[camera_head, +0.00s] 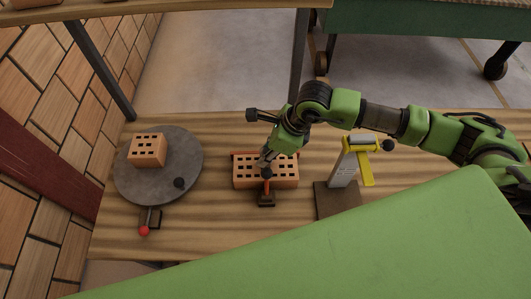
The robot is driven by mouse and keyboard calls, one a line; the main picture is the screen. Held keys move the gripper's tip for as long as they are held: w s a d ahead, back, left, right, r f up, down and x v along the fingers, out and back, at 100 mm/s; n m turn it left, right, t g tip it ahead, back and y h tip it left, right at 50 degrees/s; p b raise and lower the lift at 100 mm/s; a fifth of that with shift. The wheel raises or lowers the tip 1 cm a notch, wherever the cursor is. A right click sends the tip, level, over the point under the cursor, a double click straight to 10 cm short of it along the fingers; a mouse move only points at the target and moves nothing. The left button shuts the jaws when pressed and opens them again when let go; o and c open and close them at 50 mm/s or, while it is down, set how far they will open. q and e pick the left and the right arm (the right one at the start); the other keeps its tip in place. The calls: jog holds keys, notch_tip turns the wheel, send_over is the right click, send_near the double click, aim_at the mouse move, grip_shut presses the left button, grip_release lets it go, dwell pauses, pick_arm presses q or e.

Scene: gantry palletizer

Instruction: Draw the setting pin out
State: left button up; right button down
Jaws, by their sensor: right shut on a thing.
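My right gripper (266,159) reaches down from the right to the middle of the bench, over a perforated orange brick (286,182). It is shut on an orange handle with a black knob (268,175) at the brick's front; the fingers hide part of the grip. The handle stands on a small dark base (266,201). I cannot tell which part is the setting pin. A grey post (343,170) on the right carries a yellow arm (367,168) and a black knob (388,145). My left gripper is not in view.
A red-balled lever (144,231) sticks out in front. The wooden bench (215,235) is clear between these fixtures. A large green surface (350,255) covers the lower right.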

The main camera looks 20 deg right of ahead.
jog(key=shift+r+p, duration=2)
jog(key=shift+r, duration=1.95)
